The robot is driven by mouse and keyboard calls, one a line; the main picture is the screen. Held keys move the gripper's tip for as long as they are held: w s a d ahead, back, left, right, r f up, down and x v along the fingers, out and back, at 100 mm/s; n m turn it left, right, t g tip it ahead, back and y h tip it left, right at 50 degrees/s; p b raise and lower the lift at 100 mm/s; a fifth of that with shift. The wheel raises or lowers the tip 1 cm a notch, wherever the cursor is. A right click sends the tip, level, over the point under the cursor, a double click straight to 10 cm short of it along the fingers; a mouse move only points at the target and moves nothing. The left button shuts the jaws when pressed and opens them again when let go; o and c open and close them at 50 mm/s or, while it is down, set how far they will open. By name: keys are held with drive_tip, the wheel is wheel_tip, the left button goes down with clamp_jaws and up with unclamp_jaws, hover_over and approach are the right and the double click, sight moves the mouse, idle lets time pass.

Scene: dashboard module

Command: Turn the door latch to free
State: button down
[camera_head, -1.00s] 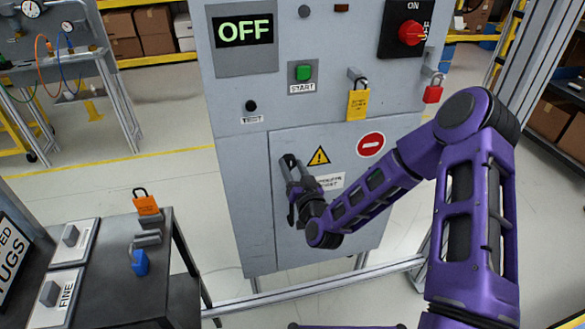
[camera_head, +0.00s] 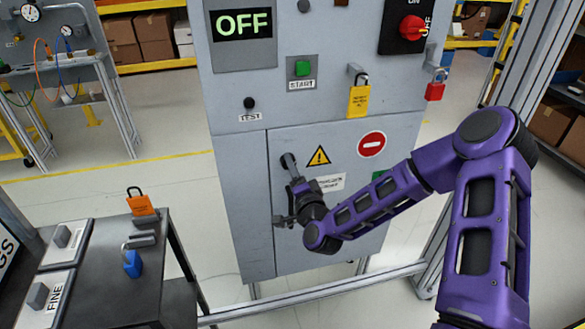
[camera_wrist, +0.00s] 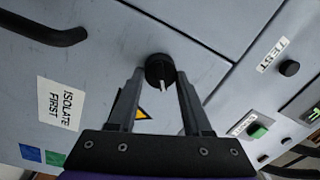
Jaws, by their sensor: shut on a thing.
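The door latch is a round black knob (camera_wrist: 160,70) with a pale pointer mark, on the grey cabinet door (camera_wrist: 100,60). In the wrist view it sits between my gripper's two fingertips (camera_wrist: 159,75), one on each side. In the head view my gripper (camera_head: 291,175) reaches the latch (camera_head: 287,159) at the door's upper left, and its fingers partly cover it. My gripper is shut on the latch. The pointer runs roughly along the fingers in the wrist view. The door lies flush with the cabinet.
The cabinet display (camera_head: 244,23) reads OFF. A red rotary switch (camera_head: 411,28), a yellow padlock tag (camera_head: 359,101) and a red padlock (camera_head: 435,90) are to the upper right. A black handle (camera_wrist: 45,30) shows in the wrist view. A side table (camera_head: 110,285) stands left.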

drive_tip(key=m, duration=0.3)
drive_tip(key=shift+f+m, duration=0.1)
drive_tip(key=shift+m, duration=0.3)
drive_tip(key=shift+m+h, duration=0.3)
drive_tip(key=shift+m, duration=1.6)
drive_tip(key=shift+c, duration=1.7)
unclamp_jaws()
